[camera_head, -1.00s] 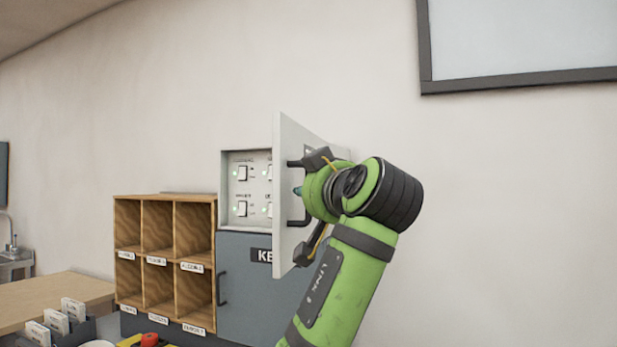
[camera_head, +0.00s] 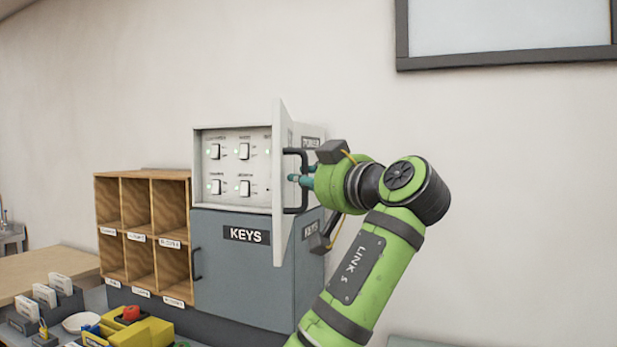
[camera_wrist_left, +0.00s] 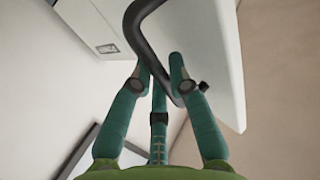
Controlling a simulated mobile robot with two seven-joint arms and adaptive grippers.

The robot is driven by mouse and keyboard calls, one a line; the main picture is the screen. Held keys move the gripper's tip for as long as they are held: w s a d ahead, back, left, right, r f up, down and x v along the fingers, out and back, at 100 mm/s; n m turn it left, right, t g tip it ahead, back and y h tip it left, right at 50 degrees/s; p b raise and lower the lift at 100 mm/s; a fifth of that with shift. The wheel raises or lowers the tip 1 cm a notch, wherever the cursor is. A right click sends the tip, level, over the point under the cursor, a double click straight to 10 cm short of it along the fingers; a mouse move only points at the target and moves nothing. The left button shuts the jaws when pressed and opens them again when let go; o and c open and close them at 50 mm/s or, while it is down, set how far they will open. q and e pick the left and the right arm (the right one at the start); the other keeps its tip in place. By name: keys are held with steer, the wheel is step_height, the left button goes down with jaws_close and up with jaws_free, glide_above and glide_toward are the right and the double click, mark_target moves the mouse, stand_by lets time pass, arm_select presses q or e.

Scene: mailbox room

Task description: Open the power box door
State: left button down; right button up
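The power box (camera_head: 234,204) is a light grey box with switches and small green lights inside, standing on a grey keys cabinet. Its door (camera_head: 281,235) stands wide open, swung out toward me, seen almost edge-on in the head view. A black bar handle (camera_head: 304,202) is on the door's outer face; it also shows in the wrist view (camera_wrist_left: 137,22). My left gripper (camera_head: 297,178) is at the handle, with its teal fingers reaching into the handle loop and closed around the bar. The fingers also show in the wrist view (camera_wrist_left: 160,72). My right gripper is out of view.
The keys cabinet (camera_head: 235,275) is shut. A wooden pigeonhole shelf (camera_head: 143,176) stands to its left. In front lie a yellow item with a red knob (camera_head: 131,313), a white bowl (camera_head: 81,322) and card holders (camera_head: 45,295). The wall right of my arm is bare below a framed board (camera_head: 505,58).

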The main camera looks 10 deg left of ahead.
arm_select(q)
steer(key=c, duration=1.2)
jaws_free()
steer(key=shift+a+r, duration=0.1)
steer(key=shift+r, duration=0.1)
steer(key=shift+o, duration=0.2)
steer(key=shift+w+f, duration=0.2)
steer(key=v, duration=1.2)
steer(key=shift+a, duration=0.1)
